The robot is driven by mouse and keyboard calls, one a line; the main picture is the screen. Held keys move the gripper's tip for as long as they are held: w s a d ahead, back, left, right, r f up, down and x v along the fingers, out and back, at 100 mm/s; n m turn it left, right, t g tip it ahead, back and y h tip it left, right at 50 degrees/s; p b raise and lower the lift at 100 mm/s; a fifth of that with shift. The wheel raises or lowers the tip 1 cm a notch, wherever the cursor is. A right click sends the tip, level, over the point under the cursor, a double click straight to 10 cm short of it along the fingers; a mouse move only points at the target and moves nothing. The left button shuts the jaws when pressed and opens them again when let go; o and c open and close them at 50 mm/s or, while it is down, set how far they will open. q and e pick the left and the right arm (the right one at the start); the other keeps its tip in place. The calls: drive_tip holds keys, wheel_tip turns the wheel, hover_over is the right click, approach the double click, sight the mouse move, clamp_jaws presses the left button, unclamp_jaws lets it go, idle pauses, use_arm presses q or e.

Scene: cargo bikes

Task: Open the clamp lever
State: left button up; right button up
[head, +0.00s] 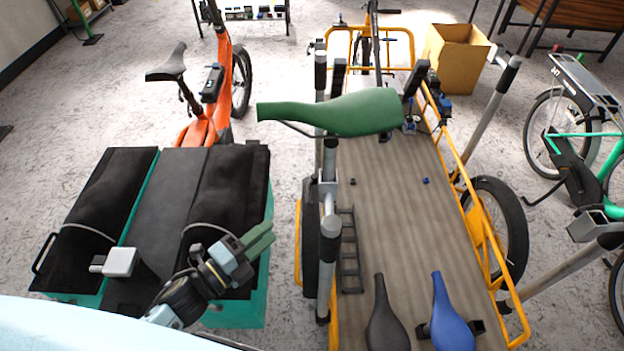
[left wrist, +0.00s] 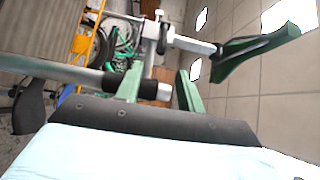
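A green saddle (head: 335,113) sits high at the middle of the head view, over a grey work stand (head: 327,258). The stand's clamp (head: 328,190) shows below the saddle, with grey metal and dark parts; I cannot clearly pick out its lever. In the left wrist view, the clamp (left wrist: 152,35) is beyond my fingers, and the saddle (left wrist: 245,50) is to its right. My left gripper (head: 262,241) has green fingers, standing apart and empty in the wrist view (left wrist: 160,92). In the head view it is left of the stand, apart from the clamp. My right gripper is out of view.
A teal box with black covers (head: 140,220) lies under my left arm. An orange bike (head: 215,110) stands behind.

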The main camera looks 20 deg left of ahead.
sight(308, 197)
use_arm(q)
drive_tip(key=x, duration=1.3)
drive_tip(key=shift+d+r, duration=0.1)
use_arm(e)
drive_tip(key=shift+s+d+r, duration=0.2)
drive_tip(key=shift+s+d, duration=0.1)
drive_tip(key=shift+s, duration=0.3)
use_arm(q)
clamp_jaws()
